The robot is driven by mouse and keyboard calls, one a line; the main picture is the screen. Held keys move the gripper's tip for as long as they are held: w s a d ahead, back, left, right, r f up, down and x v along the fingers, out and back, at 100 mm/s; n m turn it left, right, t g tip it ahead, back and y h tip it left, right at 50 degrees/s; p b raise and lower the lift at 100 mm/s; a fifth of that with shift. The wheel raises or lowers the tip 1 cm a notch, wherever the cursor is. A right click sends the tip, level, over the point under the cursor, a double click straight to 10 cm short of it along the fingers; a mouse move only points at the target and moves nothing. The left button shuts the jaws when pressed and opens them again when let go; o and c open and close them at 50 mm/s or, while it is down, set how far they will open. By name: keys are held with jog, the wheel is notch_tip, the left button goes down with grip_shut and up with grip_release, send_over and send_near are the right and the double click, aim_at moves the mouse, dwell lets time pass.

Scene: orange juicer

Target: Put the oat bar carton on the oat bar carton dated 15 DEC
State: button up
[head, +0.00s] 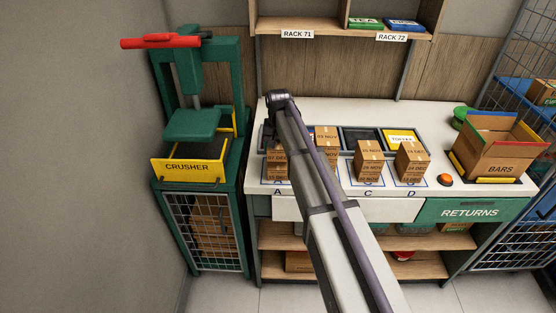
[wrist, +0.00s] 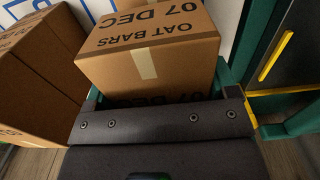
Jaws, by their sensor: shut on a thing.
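My gripper (wrist: 150,110) is shut on an oat bar carton (wrist: 150,50) whose label reads 07 DEC, upside down in the wrist view. In the head view this carton (head: 277,157) is over spot A, and my arm hides most of the gripper. Another carton (head: 274,173) shows directly below it; its small label seems to read 15 DEC. I cannot tell whether the two touch. Another brown carton (wrist: 40,75) stands at the left in the wrist view.
The green crusher (head: 190,168) is left of the counter.

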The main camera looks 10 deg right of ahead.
notch_tip(320, 180, down, 4)
jog(key=b, duration=0.3)
jog(key=shift+r, duration=0.4)
jog(key=shift+f, duration=0.25)
jog(key=o, duration=0.9)
jog(key=shift+r, duration=0.15)
